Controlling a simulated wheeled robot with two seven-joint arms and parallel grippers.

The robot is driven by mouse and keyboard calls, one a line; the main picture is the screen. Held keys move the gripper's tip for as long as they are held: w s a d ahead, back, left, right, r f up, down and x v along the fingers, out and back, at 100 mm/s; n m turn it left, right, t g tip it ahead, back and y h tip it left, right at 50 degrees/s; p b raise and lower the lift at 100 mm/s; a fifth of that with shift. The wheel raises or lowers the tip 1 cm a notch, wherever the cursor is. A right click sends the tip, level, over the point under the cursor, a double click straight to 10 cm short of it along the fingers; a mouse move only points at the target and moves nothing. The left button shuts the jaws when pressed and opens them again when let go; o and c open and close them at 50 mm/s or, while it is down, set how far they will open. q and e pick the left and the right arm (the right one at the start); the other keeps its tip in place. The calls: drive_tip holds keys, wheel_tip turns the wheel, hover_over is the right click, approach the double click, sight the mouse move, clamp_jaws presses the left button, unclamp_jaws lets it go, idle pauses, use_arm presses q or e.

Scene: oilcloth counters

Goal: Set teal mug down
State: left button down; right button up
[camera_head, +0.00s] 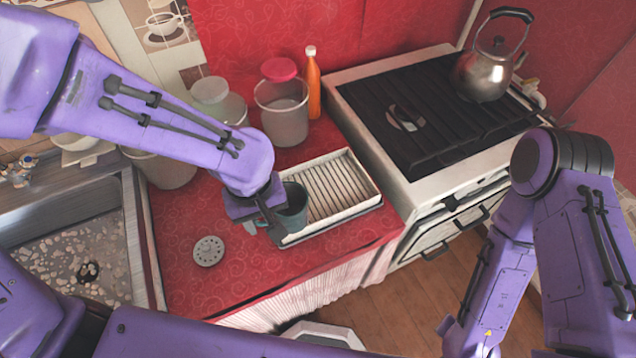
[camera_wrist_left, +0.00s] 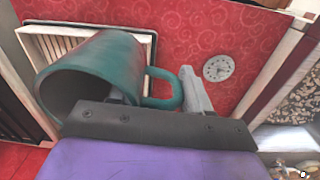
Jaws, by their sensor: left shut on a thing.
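The teal mug (camera_head: 294,208) is held in my left gripper (camera_head: 270,219), by the left end of the white dish rack on the red counter. In the left wrist view the teal mug (camera_wrist_left: 105,70) lies across the gripper (camera_wrist_left: 155,100), with its open mouth to the left and its handle to the right. One finger shows beside the handle; the other is mostly hidden by the mug. I cannot tell whether the mug touches the rack or counter. My right arm is at the right of the head view, but its gripper is not seen.
The white dish rack (camera_head: 338,188) is empty. A round drain cover (camera_head: 208,251) lies on the red counter (camera_head: 180,290). Canisters and an orange bottle (camera_head: 313,88) stand behind. A stove (camera_head: 440,115) with a kettle (camera_head: 487,70) is right; a sink (camera_head: 75,255) is left.

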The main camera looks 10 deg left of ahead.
use_arm(q)
drive_tip(key=shift+n, duration=0.3)
drive_tip(key=w+f+b, duration=0.1)
drive_tip(key=w+f, duration=0.2)
drive_tip(key=w, duration=0.1)
drive_tip(key=w+f, duration=0.2)
drive_tip(key=w, duration=0.2)
drive_tip(key=w+f+b, duration=0.1)
drive_tip(key=w+f, duration=0.2)
drive_tip(key=shift+w+d+f+b, duration=0.3)
drive_tip(key=shift+w+d+b, duration=0.05)
drive_tip(key=shift+w, duration=0.05)
drive_tip(key=shift+w+f, duration=0.25)
drive_tip(key=shift+w, duration=0.05)
wheel_tip(320, 180, down, 3)
drive_tip(key=shift+w+f+p, duration=0.15)
drive_tip(key=shift+f+p, duration=0.05)
drive_tip(key=shift+p, duration=0.3)
drive_tip(key=shift+f, duration=0.15)
drive_tip(key=shift+f, duration=0.1)
